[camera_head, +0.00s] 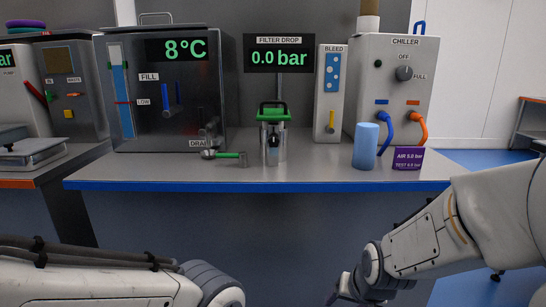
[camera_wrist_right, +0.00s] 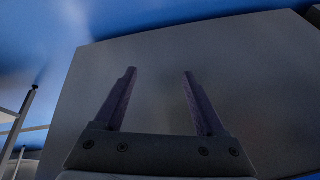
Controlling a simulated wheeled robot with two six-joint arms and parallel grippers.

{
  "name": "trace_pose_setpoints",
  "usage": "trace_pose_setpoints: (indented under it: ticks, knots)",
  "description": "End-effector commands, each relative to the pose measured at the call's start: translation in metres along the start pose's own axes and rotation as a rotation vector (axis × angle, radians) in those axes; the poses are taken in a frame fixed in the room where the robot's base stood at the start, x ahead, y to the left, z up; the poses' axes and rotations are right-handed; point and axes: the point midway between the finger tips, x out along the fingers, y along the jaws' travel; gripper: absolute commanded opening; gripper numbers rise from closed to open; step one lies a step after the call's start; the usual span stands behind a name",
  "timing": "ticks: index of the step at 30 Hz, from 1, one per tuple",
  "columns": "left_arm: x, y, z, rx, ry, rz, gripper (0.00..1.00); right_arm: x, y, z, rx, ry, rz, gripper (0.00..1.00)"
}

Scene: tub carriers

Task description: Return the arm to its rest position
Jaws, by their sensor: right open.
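My right arm (camera_head: 430,240) comes in from the right in the head view and reaches down in front of the bench, below its blue front edge. My right gripper (camera_wrist_right: 158,95) shows in the right wrist view with its two fingers spread apart and nothing between them. Only a small part of that gripper shows at the bottom of the head view. My left arm (camera_head: 90,280) lies along the bottom left of the head view. Its gripper is out of the picture.
The bench (camera_head: 320,180) carries a tank unit (camera_head: 140,125), a metal filter housing with a green clamp (camera_head: 273,135), a blue cylinder (camera_head: 366,146), a purple sign (camera_head: 408,158), a bleed panel (camera_head: 329,95) and a chiller (camera_head: 397,75). The space before the bench is clear.

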Motion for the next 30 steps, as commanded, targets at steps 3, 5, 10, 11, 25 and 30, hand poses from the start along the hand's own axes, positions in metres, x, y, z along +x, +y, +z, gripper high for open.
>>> trace_pose_setpoints:
  ticks: [3, 5, 10, 11, 25, 30]
  knots:
    - [0.0, 0.0, 0.0, 0.0, 0.0, 0.0, 0.5, -0.002, 0.023, 0.025, -0.115, -0.086, 0.044, 0.73]
    - [0.0, 0.0, 0.0, 0.0, 0.0, 0.0, 0.5, -0.003, 0.033, 0.038, -0.171, -0.132, 0.063, 0.73]
    - [0.0, 0.0, 0.0, 0.0, 0.0, 0.0, 0.5, -0.012, 0.035, 0.062, -0.309, -0.216, 0.068, 0.73]
    - [0.0, 0.0, 0.0, 0.0, 0.0, 0.0, 0.5, -0.014, 0.03, 0.065, -0.325, -0.222, 0.061, 0.73]
    - [0.0, 0.0, 0.0, 0.0, 0.0, 0.0, 0.5, -0.059, -0.038, 0.124, -0.598, -0.33, -0.04, 0.73]
    - [0.0, 0.0, 0.0, 0.0, 0.0, 0.0, 0.5, -0.082, -0.056, 0.153, -0.72, -0.378, -0.079, 0.73]
